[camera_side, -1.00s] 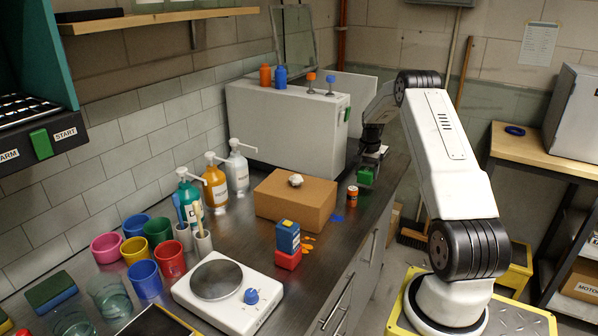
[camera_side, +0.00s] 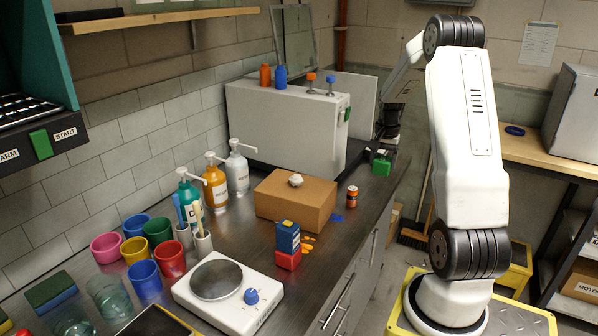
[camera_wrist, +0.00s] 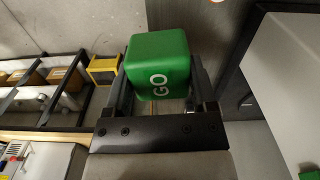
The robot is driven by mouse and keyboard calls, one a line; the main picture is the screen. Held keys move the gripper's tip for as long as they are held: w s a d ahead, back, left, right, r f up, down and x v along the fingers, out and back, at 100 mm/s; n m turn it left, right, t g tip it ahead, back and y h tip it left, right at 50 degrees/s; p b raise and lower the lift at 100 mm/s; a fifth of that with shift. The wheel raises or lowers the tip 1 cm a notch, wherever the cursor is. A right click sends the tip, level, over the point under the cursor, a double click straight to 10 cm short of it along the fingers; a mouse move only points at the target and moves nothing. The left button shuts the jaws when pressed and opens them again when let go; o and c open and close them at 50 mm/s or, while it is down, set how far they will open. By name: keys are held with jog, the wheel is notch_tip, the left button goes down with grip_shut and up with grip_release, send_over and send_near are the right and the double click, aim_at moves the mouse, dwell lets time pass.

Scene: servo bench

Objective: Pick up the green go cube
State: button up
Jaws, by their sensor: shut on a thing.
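The green go cube (camera_side: 380,166) shows in the side view near the far right end of the bench, beside the grey box. In the wrist view the green cube (camera_wrist: 158,55) has white GO lettering and sits between the two dark fingers. My gripper (camera_side: 383,157) is shut on it; in the wrist view my gripper (camera_wrist: 160,88) has one finger on each side of the cube. The cube appears held up in the air, but its exact height over the bench is hard to tell from the side view.
A large grey box (camera_side: 285,125) stands left of my gripper, with small bottles and knobs on top. A cardboard box (camera_side: 290,208), an orange jar (camera_side: 351,197) and stacked blue and red blocks (camera_side: 288,245) are nearer on the bench. The bench's right edge is close.

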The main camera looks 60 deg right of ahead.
aim_at(389, 161)
jog(key=shift+s+a+r, duration=0.45)
jog(key=shift+s+a, duration=0.15)
jog(key=shift+a, duration=0.1)
jog(key=shift+s+a+r, duration=0.4)
jog(key=shift+s+a, duration=0.2)
jog(key=shift+a, duration=0.1)
